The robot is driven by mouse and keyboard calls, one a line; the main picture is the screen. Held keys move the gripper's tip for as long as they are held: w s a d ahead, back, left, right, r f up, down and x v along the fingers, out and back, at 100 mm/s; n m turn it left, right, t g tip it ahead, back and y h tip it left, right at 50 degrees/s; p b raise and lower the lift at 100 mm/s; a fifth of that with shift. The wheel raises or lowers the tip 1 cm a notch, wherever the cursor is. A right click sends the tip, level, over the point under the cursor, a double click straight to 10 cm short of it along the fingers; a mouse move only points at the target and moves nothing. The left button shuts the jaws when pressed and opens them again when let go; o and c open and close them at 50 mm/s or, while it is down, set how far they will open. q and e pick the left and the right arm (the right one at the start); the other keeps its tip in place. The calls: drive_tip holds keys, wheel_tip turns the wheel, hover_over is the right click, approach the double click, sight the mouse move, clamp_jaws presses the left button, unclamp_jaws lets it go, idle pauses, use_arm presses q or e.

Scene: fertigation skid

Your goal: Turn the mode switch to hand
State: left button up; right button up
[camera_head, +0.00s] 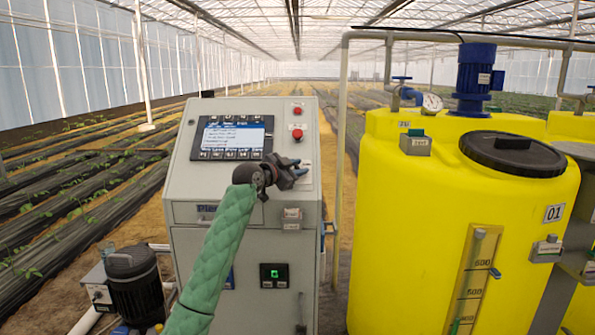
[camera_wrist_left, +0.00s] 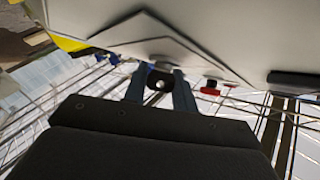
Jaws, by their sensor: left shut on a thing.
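The grey control cabinet (camera_head: 185,165) stands left of centre in the head view. My left gripper (camera_head: 298,172) is at the right part of its sloped panel, below the red buttons. In the left wrist view, its two fingers close on a small dark knob (camera_wrist_left: 159,80), which I take for the mode switch. My right gripper is not in view.
A screen with keys (camera_head: 233,138) is left of my gripper. A red mushroom button (camera_head: 297,134) and a smaller red button (camera_head: 297,111) are above it. Yellow tanks (camera_head: 400,220) stand to the right. A dark motor (camera_head: 134,285) sits low left.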

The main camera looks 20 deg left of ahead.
use_arm(q)
drive_tip(key=shift+o, duration=0.2)
drive_tip(key=shift+a+f+m+g+h+b, duration=0.1)
drive_tip(key=shift+m+g+h+b, duration=0.4)
drive_tip(key=shift+m+g, duration=0.4)
drive_tip(key=shift+m+g+h, duration=0.4)
drive_tip(key=shift+m+g, duration=0.1)
drive_tip(key=shift+m, duration=0.3)
drive_tip(key=shift+c, duration=0.2)
drive_tip(key=shift+o, duration=0.2)
drive_tip(key=shift+m+g, duration=0.6)
drive_tip(key=shift+m, duration=0.1)
drive_tip(key=shift+m+g, duration=0.7)
drive_tip(key=shift+c, duration=0.2)
drive_tip(key=shift+o, duration=0.2)
drive_tip(key=shift+m+g+h, duration=0.3)
drive_tip(key=shift+m+g, duration=0.4)
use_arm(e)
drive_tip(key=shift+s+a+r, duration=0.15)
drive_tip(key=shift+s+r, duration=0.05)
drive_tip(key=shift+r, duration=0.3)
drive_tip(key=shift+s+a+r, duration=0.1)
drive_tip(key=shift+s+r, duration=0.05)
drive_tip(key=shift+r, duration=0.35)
use_arm(q)
drive_tip(key=o, duration=1)
drive_tip(key=shift+c, duration=0.2)
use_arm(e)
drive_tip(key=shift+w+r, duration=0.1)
